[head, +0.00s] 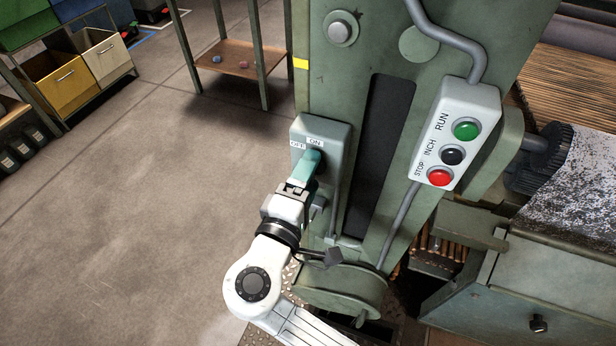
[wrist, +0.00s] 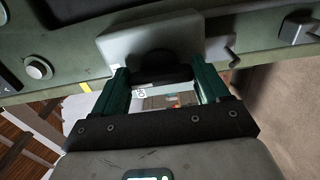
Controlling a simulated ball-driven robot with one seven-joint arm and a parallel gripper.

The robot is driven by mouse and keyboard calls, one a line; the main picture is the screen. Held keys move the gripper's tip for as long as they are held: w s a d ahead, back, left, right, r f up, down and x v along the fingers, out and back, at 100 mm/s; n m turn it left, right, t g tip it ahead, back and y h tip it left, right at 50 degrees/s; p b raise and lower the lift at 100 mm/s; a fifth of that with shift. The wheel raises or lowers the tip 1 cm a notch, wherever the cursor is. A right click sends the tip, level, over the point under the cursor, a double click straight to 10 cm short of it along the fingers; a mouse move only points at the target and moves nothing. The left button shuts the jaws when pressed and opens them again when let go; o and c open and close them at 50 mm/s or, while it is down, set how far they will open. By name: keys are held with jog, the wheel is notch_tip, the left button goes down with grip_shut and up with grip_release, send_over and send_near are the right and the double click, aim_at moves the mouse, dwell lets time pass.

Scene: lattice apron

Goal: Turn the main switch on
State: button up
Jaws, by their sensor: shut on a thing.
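The main switch is a grey-green box (head: 335,135) on the side of the green machine column. Small white labels read OFF and ON at its top. My gripper (head: 314,160) is at the front of this box, its teal fingers reaching to the switch. In the wrist view the box (wrist: 125,45) is ahead, with a dark switch handle (wrist: 160,68) between the two fingers of my gripper (wrist: 166,78). The gripper is shut on this handle. In the head view the fingers hide most of the handle, so I cannot tell which label it points to.
A control box (head: 455,130) with green RUN, black INCH and red STOP buttons hangs right of the switch. A grey conduit (head: 455,40) runs to it. Floor at left is clear.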

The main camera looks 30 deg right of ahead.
jog(key=shift+d, duration=0.1)
jog(key=o, duration=1.1)
jog(key=shift+c, duration=0.2)
jog(key=shift+s, duration=0.1)
jog(key=v, duration=1)
jog(key=shift+s+a, duration=0.2)
jog(key=shift+a, duration=0.15)
